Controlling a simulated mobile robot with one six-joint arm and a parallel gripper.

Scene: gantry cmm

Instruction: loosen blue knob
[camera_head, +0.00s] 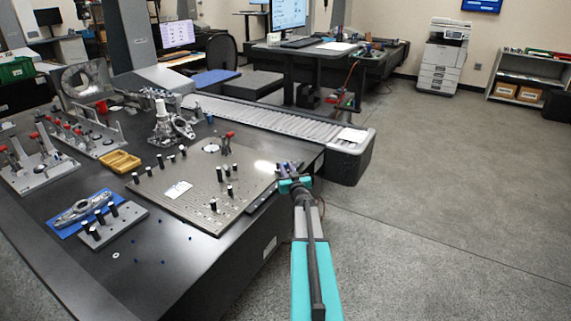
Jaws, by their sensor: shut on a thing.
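My gripper (289,169) is at the right edge of the table, beside the right corner of the grey fixture plate (215,188). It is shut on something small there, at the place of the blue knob. The jaws and wrist hide the knob, so its colour and how far it is turned cannot be made out. My arm reaches up to it from the bottom of the picture.
Black posts and a red-handled clamp (227,140) stand on the plate. A yellow tray (119,162), a metal part on a blue mat (69,224) and other fixtures are to the left. A ribbed rail (262,117) runs behind. Open floor (450,200) lies right.

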